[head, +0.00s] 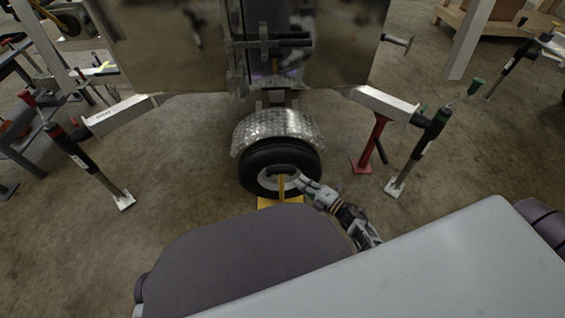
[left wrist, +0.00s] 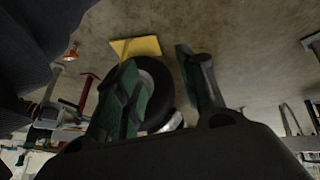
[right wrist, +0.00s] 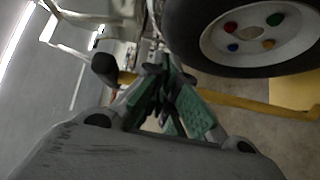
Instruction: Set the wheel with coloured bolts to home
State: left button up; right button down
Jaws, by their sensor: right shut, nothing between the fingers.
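The wheel (head: 245,175) is a black tyre with a pale rim, upright under a checker-plate fender on the trailer. In the right wrist view the wheel's rim (right wrist: 250,33) shows red, green, blue and orange bolts; the top of the wheel is cut off. A yellow stand (head: 282,190) with a dark crossbar stands in front of the wheel. My right gripper (head: 303,183) is beside the stand, just before the wheel. In the right wrist view its green fingers (right wrist: 165,80) are together and empty, close to the yellow bar. My left gripper (left wrist: 165,65) is open and empty; the tyre (left wrist: 155,90) shows beyond its fingers.
Trailer support legs stand left (head: 90,160) and right (head: 420,150) of the wheel. A red stand (head: 372,145) is right of the wheel. A yellow base plate (left wrist: 135,46) lies on the floor before the wheel.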

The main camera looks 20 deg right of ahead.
jog(key=b, duration=0.4)
send_near(273, 154)
jog(key=w+a, duration=0.3)
jog(key=shift+w+d+f, duration=0.2)
jog(key=shift+w+d, duration=0.05)
jog(key=shift+w, duration=0.15)
pick_arm(q)
notch_tip(273, 154, down, 7)
jog(key=d+t+h, duration=0.1)
jog(key=shift+w+r, duration=0.2)
jog(key=shift+w, duration=0.25)
jog(key=shift+d+n, duration=0.15)
jog(key=shift+n, duration=0.15)
pick_arm(e)
jog(key=shift+w+d, duration=0.1)
jog(key=shift+w, duration=0.05)
